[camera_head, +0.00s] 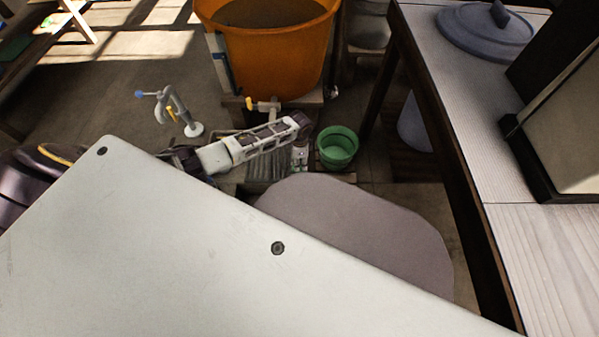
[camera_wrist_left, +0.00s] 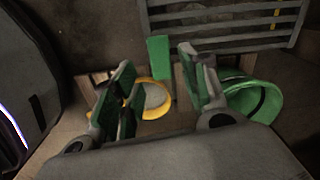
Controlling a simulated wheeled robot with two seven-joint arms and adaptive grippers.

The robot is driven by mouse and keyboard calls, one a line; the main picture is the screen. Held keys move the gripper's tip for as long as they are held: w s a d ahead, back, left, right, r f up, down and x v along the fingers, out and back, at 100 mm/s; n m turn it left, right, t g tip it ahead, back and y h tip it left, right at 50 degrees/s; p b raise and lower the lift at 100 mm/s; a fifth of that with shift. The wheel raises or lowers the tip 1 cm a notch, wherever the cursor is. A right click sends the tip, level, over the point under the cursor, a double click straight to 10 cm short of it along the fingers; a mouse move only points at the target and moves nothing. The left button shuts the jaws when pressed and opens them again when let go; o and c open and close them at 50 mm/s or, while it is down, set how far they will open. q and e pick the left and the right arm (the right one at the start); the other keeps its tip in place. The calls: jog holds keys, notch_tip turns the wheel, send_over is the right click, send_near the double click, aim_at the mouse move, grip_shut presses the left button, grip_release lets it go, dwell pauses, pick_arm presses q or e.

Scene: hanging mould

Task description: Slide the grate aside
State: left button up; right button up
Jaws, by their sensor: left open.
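The grate (camera_wrist_left: 222,14), grey with parallel slats, lies flat on the floor at the upper right of the left wrist view. In the head view, a slatted grey patch that looks like the grate (camera_head: 266,168) shows beneath my left arm, partly hidden. My left gripper (camera_head: 299,157) points down near the floor in the head view. In the left wrist view its green-padded fingers (camera_wrist_left: 157,72) are apart, with the grate beyond them and no contact visible. A green upright piece (camera_wrist_left: 158,50) shows between the fingers. My right gripper is not in view.
A green bucket (camera_head: 337,147) stands right of my left gripper; it shows in the left wrist view (camera_wrist_left: 255,98). A yellow ring with a grey disc (camera_wrist_left: 154,97) lies below the fingers. An orange tub (camera_head: 268,50) stands behind. A table (camera_head: 540,250) borders the right.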

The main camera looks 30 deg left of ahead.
pick_arm(q)
jog(key=shift+f+b, duration=1.5)
jog(key=shift+f, duration=1.4)
jog(key=shift+f+b, duration=0.7)
jog(key=shift+f, duration=0.6)
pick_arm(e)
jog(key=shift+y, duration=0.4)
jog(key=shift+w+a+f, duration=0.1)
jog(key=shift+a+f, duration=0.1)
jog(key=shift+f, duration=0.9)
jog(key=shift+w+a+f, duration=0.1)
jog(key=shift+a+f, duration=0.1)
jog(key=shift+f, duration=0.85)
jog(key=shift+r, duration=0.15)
pick_arm(q)
jog(key=c, duration=0.4)
grip_shut()
